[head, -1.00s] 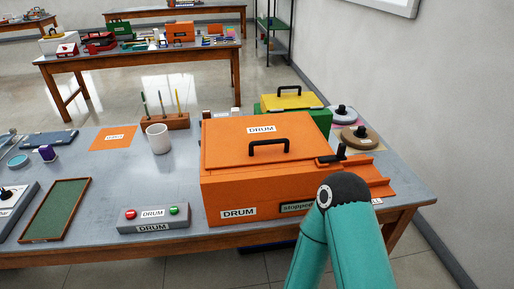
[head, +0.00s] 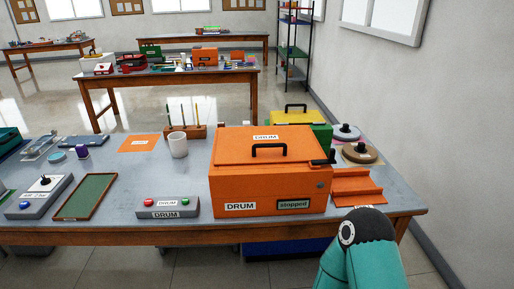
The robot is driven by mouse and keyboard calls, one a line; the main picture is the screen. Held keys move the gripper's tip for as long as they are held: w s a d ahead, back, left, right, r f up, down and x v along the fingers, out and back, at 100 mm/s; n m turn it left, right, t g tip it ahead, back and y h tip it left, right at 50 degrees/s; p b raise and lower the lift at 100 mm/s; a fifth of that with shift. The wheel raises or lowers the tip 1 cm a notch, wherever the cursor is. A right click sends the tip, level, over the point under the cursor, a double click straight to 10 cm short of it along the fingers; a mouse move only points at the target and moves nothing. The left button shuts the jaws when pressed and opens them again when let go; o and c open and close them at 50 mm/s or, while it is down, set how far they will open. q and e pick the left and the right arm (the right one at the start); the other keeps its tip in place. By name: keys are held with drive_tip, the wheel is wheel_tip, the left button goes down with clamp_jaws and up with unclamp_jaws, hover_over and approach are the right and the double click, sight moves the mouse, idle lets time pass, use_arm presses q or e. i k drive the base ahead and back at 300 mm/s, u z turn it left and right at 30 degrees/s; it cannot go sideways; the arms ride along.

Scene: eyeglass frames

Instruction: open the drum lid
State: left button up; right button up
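The orange drum box (head: 268,182) stands on the grey table. Its lid (head: 240,148) looks closed, with a black bar handle (head: 269,147) on top. The front carries a "DRUM" label and a sign (head: 293,204) reading "stopped". A black latch-like lever (head: 324,160) sits at the lid's right edge. My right arm shows as a teal link at the bottom right, in front of the table; its gripper is not in view. My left gripper is not in view.
A white mug (head: 178,145), a green tray (head: 85,196) and a yellow-lidded green box (head: 298,117) stand nearby.

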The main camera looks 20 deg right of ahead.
sight(293, 143)
drive_tip(key=z, duration=0.15)
drive_tip(key=i, duration=0.85)
